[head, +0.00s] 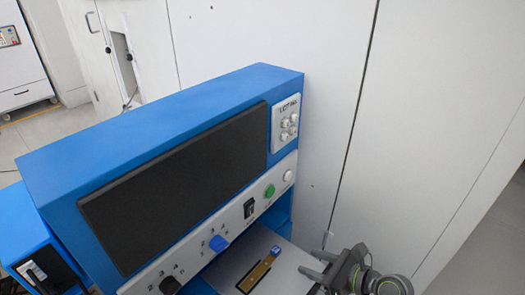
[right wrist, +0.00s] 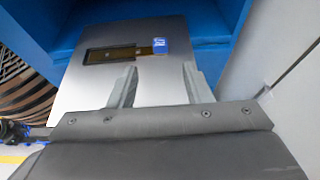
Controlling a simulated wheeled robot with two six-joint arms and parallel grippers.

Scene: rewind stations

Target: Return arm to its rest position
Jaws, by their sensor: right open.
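My right gripper (head: 318,265) is at the lower right of the head view, beside the light plate at the foot of the blue machine. In the right wrist view its two fingers (right wrist: 158,86) are apart with nothing between them. The fingertips point toward a slot with a brass-coloured strip and a small blue block (right wrist: 159,46) at its right end. The blue block also shows in the head view (head: 276,251), to the left of the gripper. My left gripper is in neither view.
The blue machine (head: 285,78) has a dark screen (head: 180,185), several knobs, a green button (head: 270,191) and a white button (head: 288,176). A white wall (head: 430,120) stands close on the right. A smaller blue unit (head: 30,240) is at the lower left.

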